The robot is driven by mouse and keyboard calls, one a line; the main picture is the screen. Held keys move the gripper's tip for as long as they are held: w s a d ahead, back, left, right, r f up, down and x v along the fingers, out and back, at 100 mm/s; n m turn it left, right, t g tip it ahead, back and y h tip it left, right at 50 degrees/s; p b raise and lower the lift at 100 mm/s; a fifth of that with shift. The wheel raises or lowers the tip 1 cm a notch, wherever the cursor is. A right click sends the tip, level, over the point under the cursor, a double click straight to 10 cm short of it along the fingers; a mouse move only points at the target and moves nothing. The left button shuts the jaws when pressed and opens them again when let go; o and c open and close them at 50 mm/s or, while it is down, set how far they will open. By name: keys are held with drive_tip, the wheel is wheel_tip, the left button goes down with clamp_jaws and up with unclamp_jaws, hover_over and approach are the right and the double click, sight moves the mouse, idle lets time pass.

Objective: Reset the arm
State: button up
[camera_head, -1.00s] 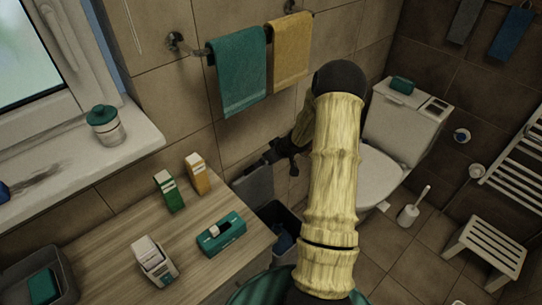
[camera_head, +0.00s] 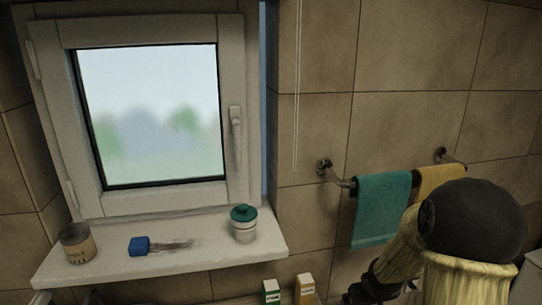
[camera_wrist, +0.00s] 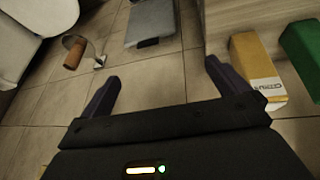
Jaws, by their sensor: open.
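My gripper (camera_wrist: 161,74) is open in the wrist view, with its two dark fingers spread and nothing between them. It points down over the tiled floor, beside a wooden cabinet side. In the head view my arm, with its yellow links and dark round joint, fills the lower right in front of the towels. The dark end of the arm (camera_head: 366,290) is at the bottom edge there, partly cut off, so its fingers are not clear.
A yellow box (camera_wrist: 256,68) and green box (camera_wrist: 304,54) are close right of my gripper. A grey item (camera_wrist: 152,22) lies ahead. A teal towel (camera_head: 382,210) hangs behind my arm.

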drive_tip(key=s+a+r+g, duration=0.1)
drive_tip(key=s+a+r, duration=0.2)
drive_tip(key=s+a, duration=0.2)
drive_tip(key=s+a+r+m+g+y, duration=0.1)
drive_tip(key=s+a+r, duration=0.2)
drive_tip(key=s, duration=0.7)
drive_tip(key=shift+s+a+r+p, duration=0.15)
drive_tip(key=shift+s+a+p, duration=0.2)
drive_tip(key=shift+a, duration=0.8)
